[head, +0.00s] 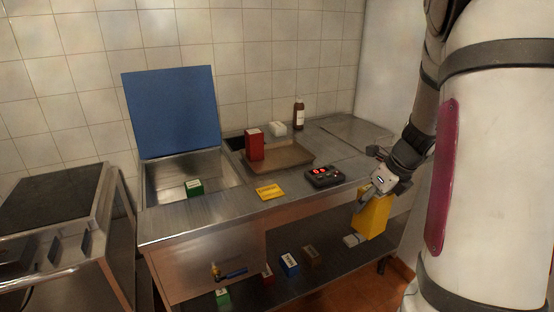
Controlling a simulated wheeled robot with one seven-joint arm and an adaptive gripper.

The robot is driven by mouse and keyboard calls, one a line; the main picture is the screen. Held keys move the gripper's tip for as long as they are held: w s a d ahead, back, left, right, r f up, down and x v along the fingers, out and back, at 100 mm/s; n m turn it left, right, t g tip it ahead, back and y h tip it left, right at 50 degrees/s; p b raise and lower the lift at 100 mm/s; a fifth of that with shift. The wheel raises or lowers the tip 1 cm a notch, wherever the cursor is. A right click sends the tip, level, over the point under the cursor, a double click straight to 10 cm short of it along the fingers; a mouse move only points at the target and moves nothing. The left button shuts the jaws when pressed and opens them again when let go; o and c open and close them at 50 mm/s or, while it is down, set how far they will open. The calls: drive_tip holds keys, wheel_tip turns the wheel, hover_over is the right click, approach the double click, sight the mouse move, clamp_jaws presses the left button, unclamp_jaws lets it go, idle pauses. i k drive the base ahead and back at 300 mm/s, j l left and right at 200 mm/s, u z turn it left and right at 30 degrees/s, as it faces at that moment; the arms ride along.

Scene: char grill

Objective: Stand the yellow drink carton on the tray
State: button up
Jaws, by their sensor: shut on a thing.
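The yellow drink carton (372,216) is in my gripper (382,184), off the front right edge of the steel counter. My gripper is shut on the carton's upper end, and the carton hangs below it, slightly tilted. The fingertips are too small to make out clearly. The brown tray (290,158) lies on the counter, to the left of and behind my gripper. A red carton (255,145) stands at the tray's left part. The tray's middle and right part are bare.
A black device with red digits (324,177) and a yellow card (270,192) lie in front of the tray. A brown bottle (299,114) and white block (278,129) stand behind it. An open basin with a blue lid (172,110) is left. Several boxes sit on the lower shelf.

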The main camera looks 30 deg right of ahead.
sight(289, 150)
drive_tip(key=i, duration=1.45)
